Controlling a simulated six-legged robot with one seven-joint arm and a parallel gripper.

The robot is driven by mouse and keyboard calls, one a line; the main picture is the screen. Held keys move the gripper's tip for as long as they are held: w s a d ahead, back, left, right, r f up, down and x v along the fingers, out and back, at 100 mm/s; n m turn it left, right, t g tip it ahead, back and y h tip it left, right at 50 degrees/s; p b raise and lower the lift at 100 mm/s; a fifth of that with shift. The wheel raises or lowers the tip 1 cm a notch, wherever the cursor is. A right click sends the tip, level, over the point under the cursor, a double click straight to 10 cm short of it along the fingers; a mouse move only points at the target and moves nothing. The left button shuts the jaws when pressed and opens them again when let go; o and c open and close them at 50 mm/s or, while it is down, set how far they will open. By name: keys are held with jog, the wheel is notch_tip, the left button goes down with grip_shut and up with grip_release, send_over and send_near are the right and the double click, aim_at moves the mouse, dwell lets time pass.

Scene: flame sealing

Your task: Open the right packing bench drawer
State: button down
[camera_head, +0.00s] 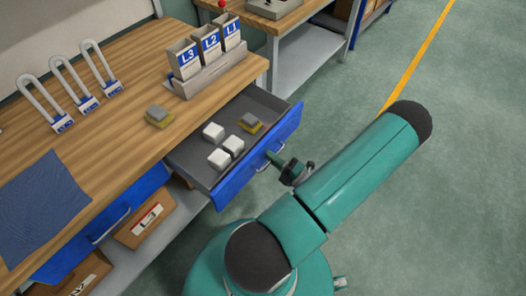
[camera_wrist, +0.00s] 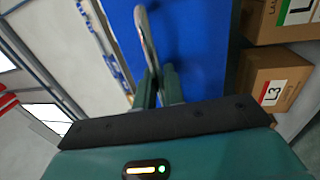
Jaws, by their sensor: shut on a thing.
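The right packing bench drawer (camera_head: 258,145) is pulled out from under the wooden bench top, with its blue front facing my arm. Inside it are several white blocks (camera_head: 219,159) and a grey-and-yellow block (camera_head: 250,123). My gripper (camera_head: 275,162) is at the drawer's metal handle. In the wrist view my gripper (camera_wrist: 159,80) has its green fingers shut on the handle (camera_wrist: 147,38), in front of the blue drawer front (camera_wrist: 197,50). The fingertips are partly hidden by the handle in the head view.
The bench top (camera_head: 115,85) carries bins marked L1, L2, L3 (camera_head: 210,48), several padlock-like items (camera_head: 75,85), a blue mat (camera_head: 42,207) and a grey-yellow block (camera_head: 158,116). A closed left drawer (camera_head: 105,225) and cardboard boxes (camera_head: 146,225) are below. Green floor to the right is clear.

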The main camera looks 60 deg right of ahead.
jog(key=shift+s, duration=0.4)
jog(key=c, duration=1.6)
grip_release()
jog(key=v, duration=1.3)
jog(key=shift+s+a+f, duration=0.1)
jog(key=shift+s+f, duration=0.05)
jog(key=shift+s, duration=0.25)
